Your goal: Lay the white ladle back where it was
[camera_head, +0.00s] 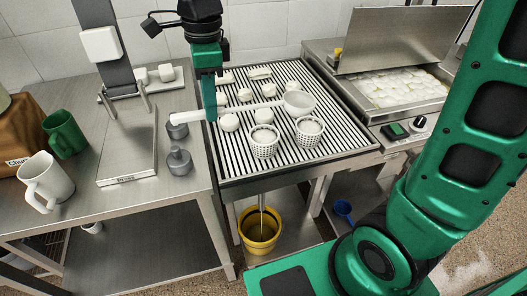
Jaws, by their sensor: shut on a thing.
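The white ladle (299,102) is held level above the striped draining rack, its bowl to the right and its long handle running left. My gripper (210,113) is shut on the handle near its left end, by the rack's left edge. The handle's tip sticks out left of the fingers, above the steel counter. The ladle's bowl is above and behind two white perforated baskets (264,141) that stand on the rack (332,149). I cannot tell the exact height of the ladle above the rack.
Several white lumps lie on the rack. Left are a scale (128,156), grey weights (179,161), a white mug (46,183) and a green mug (64,134). A lidded vat (402,87) stands right. A yellow bucket (260,230) and a blue scoop (343,209) are below.

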